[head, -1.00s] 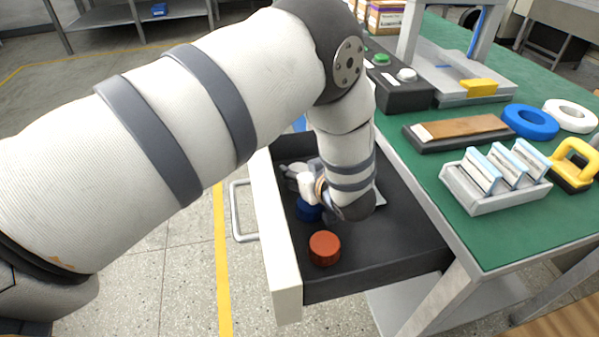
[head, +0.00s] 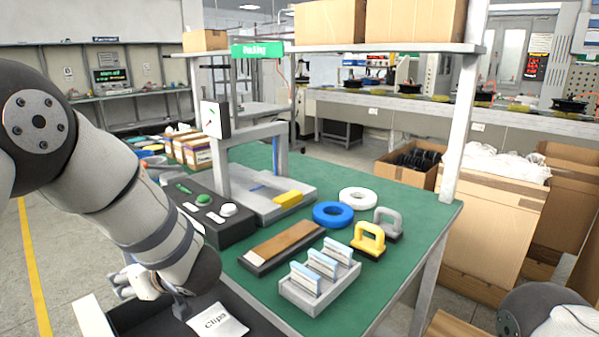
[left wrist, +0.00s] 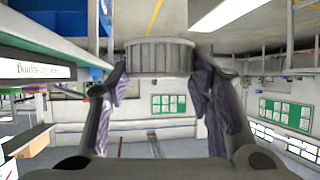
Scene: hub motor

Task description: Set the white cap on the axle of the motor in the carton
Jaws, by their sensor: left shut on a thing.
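My left gripper (left wrist: 160,85) is shut on a round, ribbed cap (left wrist: 160,57), which looks grey in shadow in the left wrist view. In the head view, my left gripper (head: 130,283) is partly hidden behind its own arm at the lower left, by the open drawer; I cannot make out the cap there. An open carton (head: 405,170) with several black round parts stands on the right beyond the bench; I cannot make out an axle. My right arm shows at the lower right, its gripper outside the view.
The green bench (head: 390,285) holds a white rack (head: 318,288), a wooden block (head: 285,243), a blue ring (head: 333,214), a white ring (head: 358,199), a yellow handle (head: 369,240) and a press. A shelf post (head: 463,120) stands near the carton. The dark drawer (head: 150,318) is open.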

